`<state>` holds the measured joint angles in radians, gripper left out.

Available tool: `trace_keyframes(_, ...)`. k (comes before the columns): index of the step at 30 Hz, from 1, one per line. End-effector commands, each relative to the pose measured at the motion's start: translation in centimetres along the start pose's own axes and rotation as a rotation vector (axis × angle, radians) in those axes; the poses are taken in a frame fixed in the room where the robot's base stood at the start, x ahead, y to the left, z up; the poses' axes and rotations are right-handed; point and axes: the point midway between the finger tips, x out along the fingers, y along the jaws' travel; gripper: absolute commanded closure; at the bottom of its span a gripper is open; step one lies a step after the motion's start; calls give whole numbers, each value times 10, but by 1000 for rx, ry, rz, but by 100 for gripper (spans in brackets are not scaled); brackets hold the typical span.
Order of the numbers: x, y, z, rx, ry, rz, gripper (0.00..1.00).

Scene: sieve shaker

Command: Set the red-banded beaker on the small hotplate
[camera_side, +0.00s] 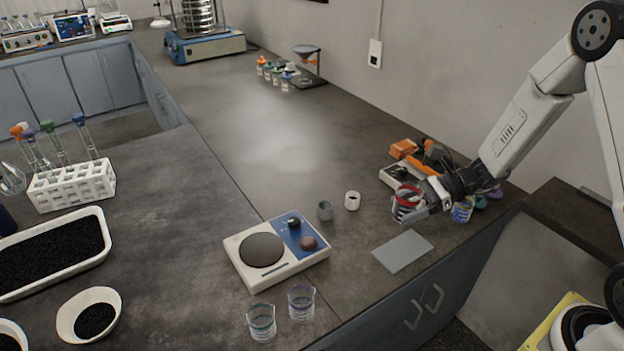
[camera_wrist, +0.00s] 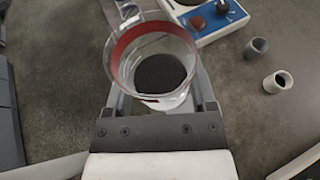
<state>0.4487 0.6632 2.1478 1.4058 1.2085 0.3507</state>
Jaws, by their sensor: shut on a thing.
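The red-banded beaker (camera_side: 408,195) is clear glass with a red band near its rim. My gripper (camera_side: 422,204) is shut on it at the right of the bench in the side view. In the wrist view the beaker (camera_wrist: 152,62) sits between the fingers, with something dark seen inside or through its bottom. The small hotplate (camera_side: 276,249) is white with a round dark plate and a blue panel with knobs. It stands left of my gripper, and its bare plate carries nothing. Its corner also shows at the top of the wrist view (camera_wrist: 208,20).
Two small cups, grey (camera_side: 325,210) and white (camera_side: 352,200), stand between hotplate and gripper. A grey flat pad (camera_side: 403,251) lies near the front edge. Two beakers (camera_side: 301,302) stand just in front of the hotplate. Orange and dark items (camera_side: 404,148) lie behind my gripper.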

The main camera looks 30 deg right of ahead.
Motion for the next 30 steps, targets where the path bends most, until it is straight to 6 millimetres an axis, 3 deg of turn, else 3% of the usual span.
trace_keyframes(11,71,-6,29,-16,6,10,92)
trace_keyframes(21,144,5,60,-17,3,17,92)
trace_keyframes(30,186,19,79,-8,-2,22,92)
